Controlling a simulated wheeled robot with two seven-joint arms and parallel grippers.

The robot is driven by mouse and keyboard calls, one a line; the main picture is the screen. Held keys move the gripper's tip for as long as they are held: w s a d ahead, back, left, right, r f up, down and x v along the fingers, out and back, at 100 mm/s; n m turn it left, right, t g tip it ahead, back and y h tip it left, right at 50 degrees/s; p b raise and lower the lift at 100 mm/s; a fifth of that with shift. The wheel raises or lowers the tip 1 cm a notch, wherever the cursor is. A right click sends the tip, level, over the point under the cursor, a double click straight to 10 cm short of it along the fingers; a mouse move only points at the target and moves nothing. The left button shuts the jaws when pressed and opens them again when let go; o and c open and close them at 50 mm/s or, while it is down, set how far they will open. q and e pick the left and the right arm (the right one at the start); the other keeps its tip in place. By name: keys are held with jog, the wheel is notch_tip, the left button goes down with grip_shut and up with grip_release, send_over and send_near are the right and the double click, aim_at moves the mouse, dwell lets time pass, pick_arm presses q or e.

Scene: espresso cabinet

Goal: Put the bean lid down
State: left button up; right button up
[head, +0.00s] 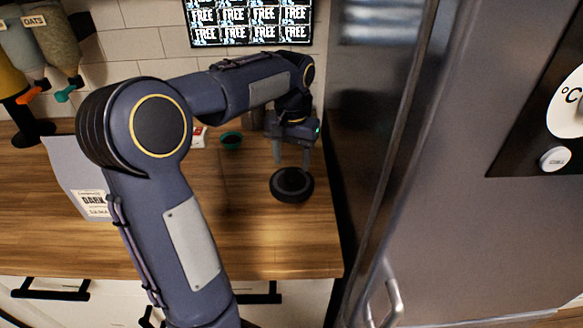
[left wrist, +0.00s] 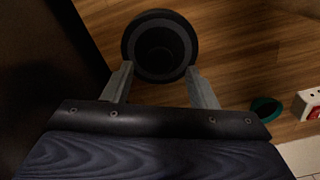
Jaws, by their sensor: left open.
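The bean lid (head: 291,185) is a round black disc lying on the wooden counter near its right end. It also shows in the left wrist view as a dark ring with a recessed middle (left wrist: 160,48), at the top centre. My left gripper (head: 292,165) hangs just above and behind the lid with its fingers pointing down. In the left wrist view its two fingers (left wrist: 160,85) are spread apart, with nothing between the tips but the lid's near edge close by. I cannot tell whether they touch the lid. My right gripper is out of view.
The steel fridge (head: 470,170) with its dark side stands right of the counter (head: 230,235). A small teal-rimmed cup (head: 231,140) and a red-and-white box (head: 199,137) stand behind my arm. A pale bag (head: 80,180) is at left, below hanging dispensers (head: 50,45).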

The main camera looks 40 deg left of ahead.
pick_arm(q)
notch_tip(320, 180, up, 8)
jog(key=s+d+f+m+t+h, duration=0.1)
jog(key=s+d+f+t+h, duration=0.1)
jog(key=s+d+f, duration=0.3)
jog(key=s+d+f+t+h, duration=0.1)
jog(key=s+d+f+t, duration=0.2)
jog(key=s+d, duration=0.7)
jog(key=s+f, duration=0.2)
jog(key=s, duration=0.2)
jog(key=shift+s+d+f+m+t+h+p, duration=0.2)
jog(key=shift+d+f+m+t+h+p, duration=0.1)
jog(key=shift+f+m+h+p, duration=0.1)
